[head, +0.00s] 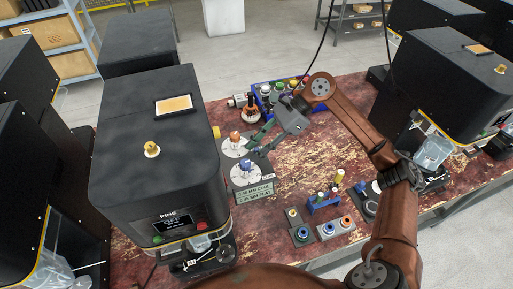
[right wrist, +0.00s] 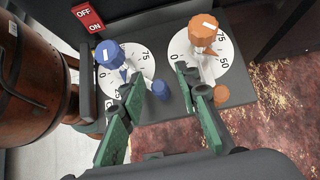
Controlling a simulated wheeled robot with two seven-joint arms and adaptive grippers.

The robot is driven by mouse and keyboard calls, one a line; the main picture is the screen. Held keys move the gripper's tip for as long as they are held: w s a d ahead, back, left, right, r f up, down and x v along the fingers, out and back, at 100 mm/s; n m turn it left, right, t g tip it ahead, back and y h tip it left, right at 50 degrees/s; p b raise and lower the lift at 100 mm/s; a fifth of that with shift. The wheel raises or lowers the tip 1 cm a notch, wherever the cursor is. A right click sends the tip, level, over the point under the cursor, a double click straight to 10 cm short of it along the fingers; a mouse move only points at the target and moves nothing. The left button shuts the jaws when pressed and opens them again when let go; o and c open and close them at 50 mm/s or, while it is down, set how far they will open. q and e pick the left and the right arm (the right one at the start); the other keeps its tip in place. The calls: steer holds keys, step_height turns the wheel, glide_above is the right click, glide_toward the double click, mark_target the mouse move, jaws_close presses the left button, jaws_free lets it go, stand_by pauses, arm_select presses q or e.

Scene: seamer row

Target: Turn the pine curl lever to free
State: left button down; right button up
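The black PINE machine (head: 150,150) stands left of centre, its small screen (head: 172,222) at the front. On its right side are two white dials, one with a blue knob (head: 246,165), one with an orange knob (head: 234,136). In the right wrist view the blue knob (right wrist: 108,53) and orange knob (right wrist: 203,30) sit above a small blue post (right wrist: 159,90) and small orange post (right wrist: 221,95). I cannot tell which part is the curl lever. My right gripper (head: 258,144) is open at the dials, its green-padded fingers (right wrist: 158,78) apart with nothing clearly held. My left gripper is out of view.
A label (head: 254,192) reading CURL and FLAT lies below the dials. A red OFF/ON switch (right wrist: 87,16) is beside the blue dial. Blue racks with coloured parts (head: 280,92) stand behind the gripper. Small fixtures (head: 324,230) stand front right. Another black machine (head: 455,80) is at right.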

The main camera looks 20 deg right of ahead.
steer(key=v, duration=1.2)
stand_by(0.5)
